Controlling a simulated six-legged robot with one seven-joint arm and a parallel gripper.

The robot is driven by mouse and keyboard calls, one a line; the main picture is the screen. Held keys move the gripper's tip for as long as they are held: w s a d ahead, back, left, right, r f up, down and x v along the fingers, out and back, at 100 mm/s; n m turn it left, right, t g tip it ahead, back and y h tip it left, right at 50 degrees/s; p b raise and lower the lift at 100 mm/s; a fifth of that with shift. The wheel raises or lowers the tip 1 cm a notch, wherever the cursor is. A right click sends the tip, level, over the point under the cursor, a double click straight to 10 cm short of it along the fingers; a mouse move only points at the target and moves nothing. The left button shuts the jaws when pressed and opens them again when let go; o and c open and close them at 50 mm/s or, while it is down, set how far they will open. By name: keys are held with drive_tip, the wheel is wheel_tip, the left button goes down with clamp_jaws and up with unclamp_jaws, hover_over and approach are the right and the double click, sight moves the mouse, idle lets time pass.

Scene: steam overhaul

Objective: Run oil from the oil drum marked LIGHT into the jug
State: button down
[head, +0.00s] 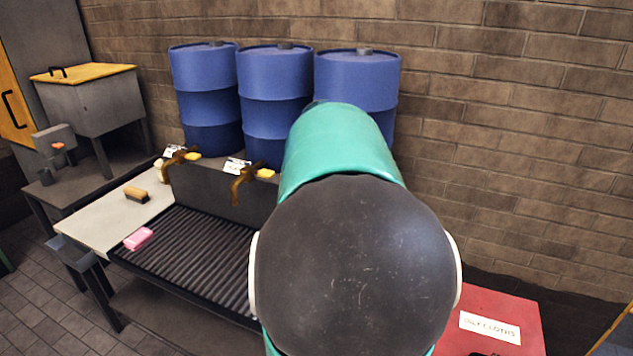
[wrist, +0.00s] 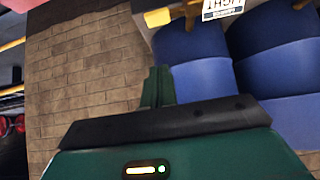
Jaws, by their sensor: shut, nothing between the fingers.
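Three blue drums stand in a row against the brick wall in the head view: left (head: 206,97), middle (head: 275,100), right (head: 358,82). My arm hides the front of the right one. In the wrist view, which is upside down, a label (wrist: 222,8) seems to read LIGHT, beside a yellow tap handle (wrist: 158,18) and the blue drum (wrist: 200,82) nearest the bare wall. My gripper (wrist: 158,86) is shut and empty, apart from the tap. I see no jug.
A brush (head: 136,194) lies on the pale bench top. A red bin labelled for cloths (head: 510,300) stands at the right. A grey tank (head: 95,105) stands far left.

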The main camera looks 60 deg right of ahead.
drive_tip(key=x, duration=0.4)
drive_tip(key=a+f+x, duration=0.1)
drive_tip(key=x, duration=0.3)
drive_tip(key=a+f+x, duration=0.1)
drive_tip(key=x, duration=0.3)
drive_tip(key=shift+d+f, duration=0.25)
drive_tip(key=shift+d, duration=0.05)
drive_tip(key=shift+s, duration=0.1)
